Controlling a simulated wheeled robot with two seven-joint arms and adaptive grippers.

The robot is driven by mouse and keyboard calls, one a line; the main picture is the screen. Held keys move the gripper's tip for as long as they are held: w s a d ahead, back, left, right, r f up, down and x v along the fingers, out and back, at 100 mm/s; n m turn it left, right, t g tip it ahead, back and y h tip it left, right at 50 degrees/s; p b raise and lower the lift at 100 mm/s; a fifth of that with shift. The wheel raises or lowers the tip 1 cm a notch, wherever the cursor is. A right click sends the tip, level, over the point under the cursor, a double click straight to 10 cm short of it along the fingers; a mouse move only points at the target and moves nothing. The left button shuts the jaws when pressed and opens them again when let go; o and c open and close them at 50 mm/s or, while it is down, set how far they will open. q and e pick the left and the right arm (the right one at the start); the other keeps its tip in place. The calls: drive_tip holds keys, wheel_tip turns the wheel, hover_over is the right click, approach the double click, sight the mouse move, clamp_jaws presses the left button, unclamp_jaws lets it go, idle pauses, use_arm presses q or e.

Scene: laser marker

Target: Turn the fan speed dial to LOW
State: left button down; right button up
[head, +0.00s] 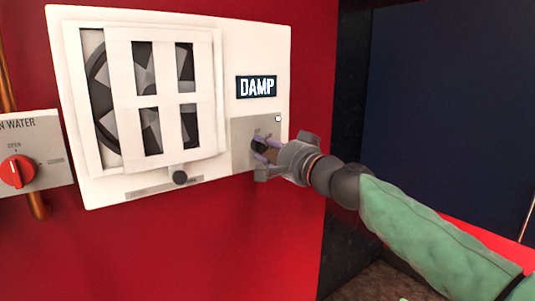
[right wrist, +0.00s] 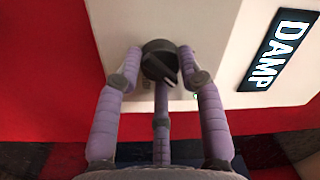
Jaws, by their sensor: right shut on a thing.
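The fan speed dial (right wrist: 160,62) is a dark round knob on the grey plate of the white fan panel. In the right wrist view it sits between the fingers of my right gripper (right wrist: 160,75), which is shut on it. In the head view the right gripper (head: 262,152) reaches the grey plate (head: 243,128) from the right, and its fingers hide most of the dial (head: 258,146). The dial's markings are covered or too small to read. My left gripper is not in view.
The white panel (head: 270,40) holds a fan behind a grille (head: 150,90), a display (head: 256,86) reading "DAMP", and a small black knob (head: 180,177) below. A red water valve knob (head: 17,171) is at far left.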

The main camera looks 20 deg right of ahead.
drive_tip(key=shift+r+m, duration=0.15)
drive_tip(key=shift+m, duration=1.45)
drive_tip(key=shift+d, duration=0.1)
drive_tip(key=o, duration=1.1)
drive_tip(key=shift+o, duration=0.2)
drive_tip(key=v, duration=1.2)
drive_tip(key=shift+f, duration=0.2)
